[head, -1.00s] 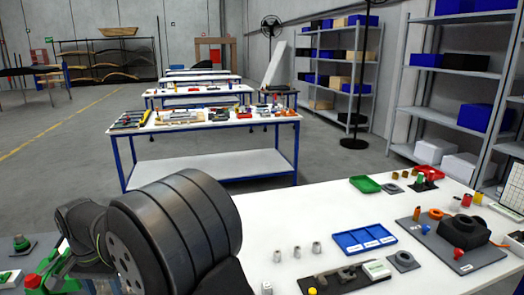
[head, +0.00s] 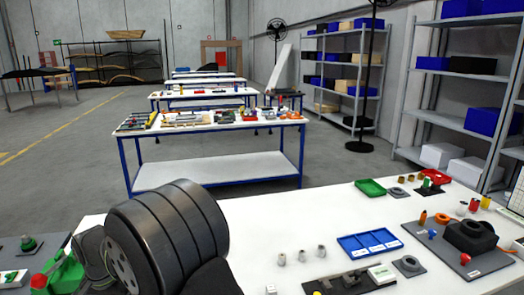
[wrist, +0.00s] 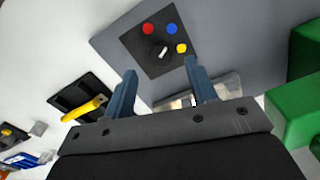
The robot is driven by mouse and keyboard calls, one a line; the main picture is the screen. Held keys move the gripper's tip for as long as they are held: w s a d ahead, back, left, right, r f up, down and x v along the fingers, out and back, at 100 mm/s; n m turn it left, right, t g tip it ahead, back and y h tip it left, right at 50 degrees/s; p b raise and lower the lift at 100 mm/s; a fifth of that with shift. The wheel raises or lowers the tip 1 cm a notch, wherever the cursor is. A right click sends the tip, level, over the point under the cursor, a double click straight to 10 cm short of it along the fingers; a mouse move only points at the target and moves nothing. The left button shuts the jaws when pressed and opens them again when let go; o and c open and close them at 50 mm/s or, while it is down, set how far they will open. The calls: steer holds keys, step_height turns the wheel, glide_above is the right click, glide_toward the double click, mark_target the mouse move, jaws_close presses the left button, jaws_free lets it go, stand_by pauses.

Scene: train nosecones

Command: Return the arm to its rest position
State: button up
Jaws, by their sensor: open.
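My gripper (wrist: 160,68) shows in the wrist view, with its two blue-grey fingers spread apart and nothing between them. Beyond the fingertips is a grey plate (wrist: 115,40) carrying a dark panel (wrist: 154,62) with a pale knob and red, blue and yellow buttons. A clear-looking block (wrist: 229,84) is partly hidden behind the right finger. In the head view, the large dark ringed shape at lower left appears to be part of my arm; the gripper itself cannot be made out there.
Green blocks (wrist: 293,110) stand right of my gripper; a yellow cylinder (wrist: 85,109) lies left. The table's middle has clear surface.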

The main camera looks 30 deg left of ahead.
step_height(320, 180, down, 4)
steer(key=shift+r, duration=0.1)
steer(key=shift+f+n, duration=0.2)
steer(key=shift+n, duration=0.1)
steer(key=n, duration=0.5)
steer(key=shift+n, duration=0.3)
steer(key=n, duration=0.5)
steer(key=shift+n, duration=0.4)
steer(key=shift+r, duration=0.7)
steer(key=shift+o, duration=0.5)
